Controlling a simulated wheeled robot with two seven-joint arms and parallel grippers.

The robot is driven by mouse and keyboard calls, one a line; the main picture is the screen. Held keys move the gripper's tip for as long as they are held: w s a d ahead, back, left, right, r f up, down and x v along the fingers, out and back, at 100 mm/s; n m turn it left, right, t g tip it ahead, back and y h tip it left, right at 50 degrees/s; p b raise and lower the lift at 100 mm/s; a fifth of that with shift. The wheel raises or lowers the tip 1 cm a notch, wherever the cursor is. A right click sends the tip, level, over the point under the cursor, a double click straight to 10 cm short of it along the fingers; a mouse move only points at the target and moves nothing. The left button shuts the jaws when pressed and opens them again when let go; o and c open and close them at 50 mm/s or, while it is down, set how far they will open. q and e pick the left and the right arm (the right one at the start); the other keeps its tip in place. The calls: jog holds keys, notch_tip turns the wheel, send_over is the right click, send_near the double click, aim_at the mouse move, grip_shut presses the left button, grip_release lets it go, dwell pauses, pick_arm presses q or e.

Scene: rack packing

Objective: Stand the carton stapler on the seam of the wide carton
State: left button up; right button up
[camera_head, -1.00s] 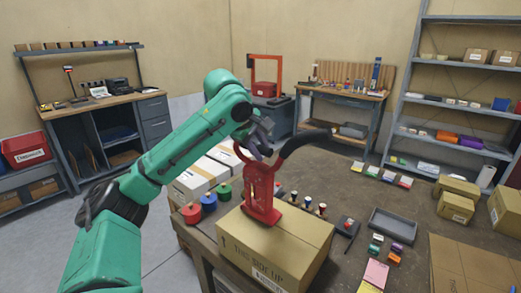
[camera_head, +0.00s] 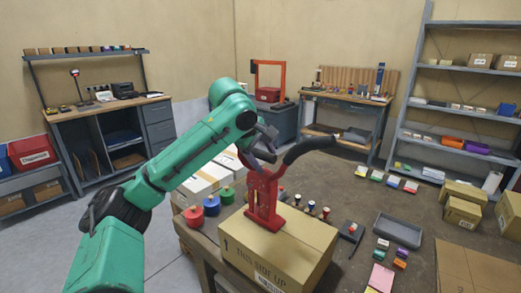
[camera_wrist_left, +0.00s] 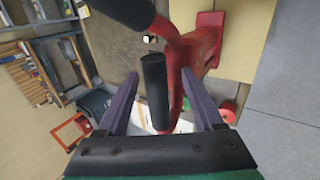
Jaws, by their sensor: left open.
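The red carton stapler (camera_head: 264,198) stands upright on top of the wide carton (camera_head: 290,262), towards the carton's far left part. Its curved black handle (camera_head: 308,147) reaches out to the right. I cannot tell whether its base covers the seam. My left gripper (camera_head: 264,145) is at the stapler's top. In the left wrist view its two purple fingers (camera_wrist_left: 158,76) are apart, one on each side of the stapler's black grip (camera_wrist_left: 155,88), with gaps visible. The red body (camera_wrist_left: 200,48) and part of the carton (camera_wrist_left: 240,38) show beyond. My right gripper is not in view.
Red, blue and green spools (camera_head: 210,205) stand left of the carton, near white boxes (camera_head: 205,172). Several stamps and a grey tray (camera_head: 397,229) lie to the right. Small cartons (camera_head: 463,212) sit at the far right. The table (camera_head: 345,185) has bare room behind the stamps.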

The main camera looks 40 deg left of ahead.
pick_arm(q)
jog(key=p+v, duration=0.2)
jog(key=v, duration=1.3)
jog(key=shift+w+f, duration=0.1)
